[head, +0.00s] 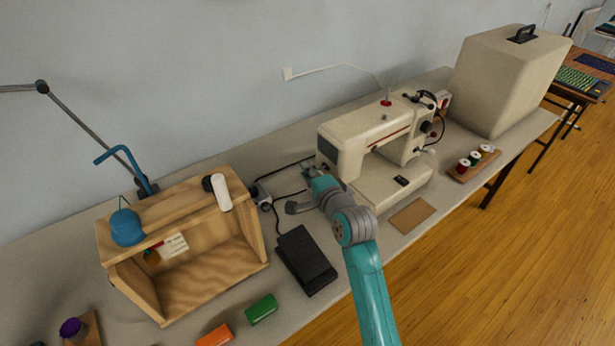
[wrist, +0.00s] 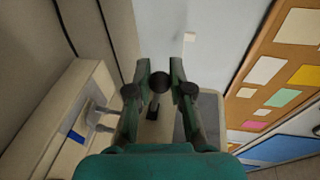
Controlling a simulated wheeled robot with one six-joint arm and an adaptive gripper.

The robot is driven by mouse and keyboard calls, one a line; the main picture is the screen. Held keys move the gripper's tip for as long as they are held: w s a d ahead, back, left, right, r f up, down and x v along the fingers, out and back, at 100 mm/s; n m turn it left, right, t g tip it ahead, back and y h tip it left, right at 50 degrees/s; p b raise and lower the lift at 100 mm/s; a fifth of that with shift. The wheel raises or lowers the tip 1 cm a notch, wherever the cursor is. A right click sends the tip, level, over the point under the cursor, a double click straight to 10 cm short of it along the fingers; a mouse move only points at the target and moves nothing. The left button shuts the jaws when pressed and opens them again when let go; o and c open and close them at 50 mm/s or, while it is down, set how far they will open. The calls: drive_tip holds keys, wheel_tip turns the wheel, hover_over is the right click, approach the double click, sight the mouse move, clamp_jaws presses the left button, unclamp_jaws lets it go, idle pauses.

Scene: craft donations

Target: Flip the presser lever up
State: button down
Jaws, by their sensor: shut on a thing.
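The cream sewing machine (head: 375,145) stands on the table, right of centre in the head view. My gripper (head: 310,168) is at the machine's left end, close to its head. In the wrist view, my gripper (wrist: 160,76) has its two green fingers on either side of a dark round knob, which I take to be the presser lever (wrist: 158,83). It is shut on that knob. In the head view the lever is hidden behind my gripper and the machine's head, so its angle cannot be told.
A wooden shelf box (head: 150,295) and a black foot pedal (head: 306,260) are left of my arm. A large cream cover (head: 505,80) stands behind right. Thread spools (head: 475,158) sit on a wooden board. A brown card (head: 412,215) lies in front of the machine.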

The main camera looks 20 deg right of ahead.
drive_tip(key=shift+w+d+r+m+y, duration=0.15)
drive_tip(key=shift+r+m+y, duration=0.1)
drive_tip(key=shift+r+m, duration=0.25)
drive_tip(key=shift+s+d+r+m+y, duration=0.15)
drive_tip(key=shift+r+m+y, duration=0.15)
drive_tip(key=shift+m, duration=0.4)
drive_tip(key=shift+w, duration=0.15)
drive_tip(key=c, duration=1)
unclamp_jaws()
drive_tip(key=v, duration=1.2)
drive_tip(key=shift+r, duration=0.35)
drive_tip(key=shift+f, duration=0.1)
